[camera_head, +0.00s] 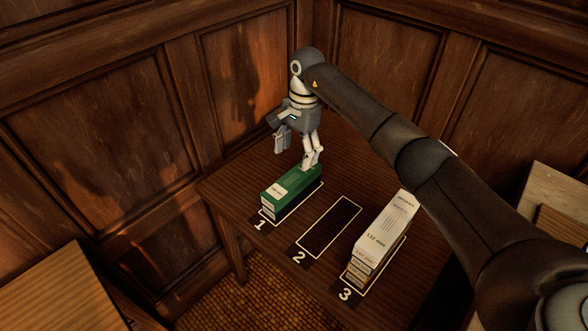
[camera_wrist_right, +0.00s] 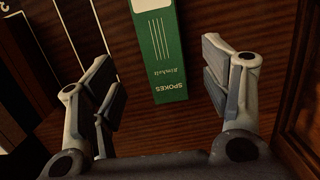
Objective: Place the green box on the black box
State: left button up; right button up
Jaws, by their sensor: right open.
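The green box (camera_head: 291,195) lies in the outlined slot marked 1 on the wooden table, with a white label on its top. In the right wrist view the green box (camera_wrist_right: 160,50) shows its end lettered "SPOKES", between and beyond the fingers. My right gripper (camera_head: 297,147) is above the far end of the green box, fingers pointing down; one finger overlaps the box's far end in the head view. The right wrist view shows this gripper (camera_wrist_right: 160,82) open with nothing between its fingertips. My left gripper is not in view.
A white box (camera_head: 384,236) lies in slot 3 at the right. Wooden panel walls (camera_head: 100,125) stand close behind the table. My right arm crosses the right side of the head view.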

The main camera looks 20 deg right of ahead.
jog(key=shift+w+d+r, duration=0.1)
jog(key=shift+d+r, duration=0.1)
jog(key=shift+r, duration=1.1)
